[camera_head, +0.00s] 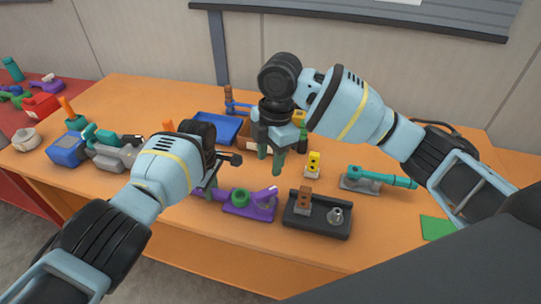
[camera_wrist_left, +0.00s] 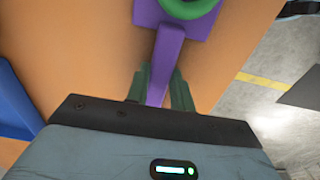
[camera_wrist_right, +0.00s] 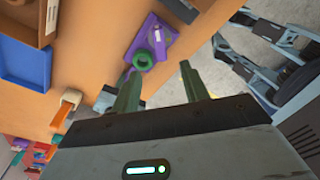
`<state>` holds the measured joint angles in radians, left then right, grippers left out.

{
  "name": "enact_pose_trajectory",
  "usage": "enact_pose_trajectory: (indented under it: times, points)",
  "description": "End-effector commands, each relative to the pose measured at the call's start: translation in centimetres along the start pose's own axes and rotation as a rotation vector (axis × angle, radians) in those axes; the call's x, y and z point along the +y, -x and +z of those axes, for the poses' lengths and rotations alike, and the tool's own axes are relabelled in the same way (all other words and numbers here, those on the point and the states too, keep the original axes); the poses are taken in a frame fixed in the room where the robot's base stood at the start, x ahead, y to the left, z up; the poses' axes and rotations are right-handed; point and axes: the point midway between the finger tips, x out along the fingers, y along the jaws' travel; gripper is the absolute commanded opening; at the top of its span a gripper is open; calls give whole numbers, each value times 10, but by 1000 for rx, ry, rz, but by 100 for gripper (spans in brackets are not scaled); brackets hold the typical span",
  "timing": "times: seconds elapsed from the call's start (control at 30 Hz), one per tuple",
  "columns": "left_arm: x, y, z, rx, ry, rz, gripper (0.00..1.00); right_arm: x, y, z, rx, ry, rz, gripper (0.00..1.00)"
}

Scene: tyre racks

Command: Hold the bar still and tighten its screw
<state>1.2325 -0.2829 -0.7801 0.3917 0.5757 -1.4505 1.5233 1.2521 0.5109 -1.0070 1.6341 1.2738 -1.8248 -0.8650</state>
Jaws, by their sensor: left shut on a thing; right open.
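A purple bar (camera_wrist_left: 167,50) runs from a purple base plate (camera_head: 258,213) near the front of the orange table. A green ring-shaped piece (camera_head: 240,198) sits at the bar's end over the plate; I cannot make out a screw in it. A lighter purple piece (camera_head: 266,194) lies beside the ring. My left gripper (camera_wrist_left: 158,88) is shut on the bar's free end, its green fingers on both sides. My right gripper (camera_head: 270,158) is open and empty, above and behind the purple plate.
A dark tray (camera_head: 318,228) with a brown block and a metal knob stands right of the purple plate. A yellow piece (camera_head: 313,164) and a teal tool on a grey base (camera_head: 375,180) stand further right. Blue tray (camera_head: 216,126) behind; cluttered tools (camera_head: 70,148) left.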

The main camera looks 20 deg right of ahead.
Motion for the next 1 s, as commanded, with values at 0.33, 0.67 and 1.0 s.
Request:
enact_pose_trajectory:
  times: [0.33, 0.67, 1.0]
  points:
    - [0, -1, 0, 0, 0, -1, 0, 0, -1, 2, 5, -78, -1, 45]
    - [0, -1, 0, 0, 0, -1, 0, -1, -37, 2, 4, -78, -4, 45]
    - [0, -1, 0, 0, 0, -1, 0, -1, -93, 1, 5, -77, -3, 45]
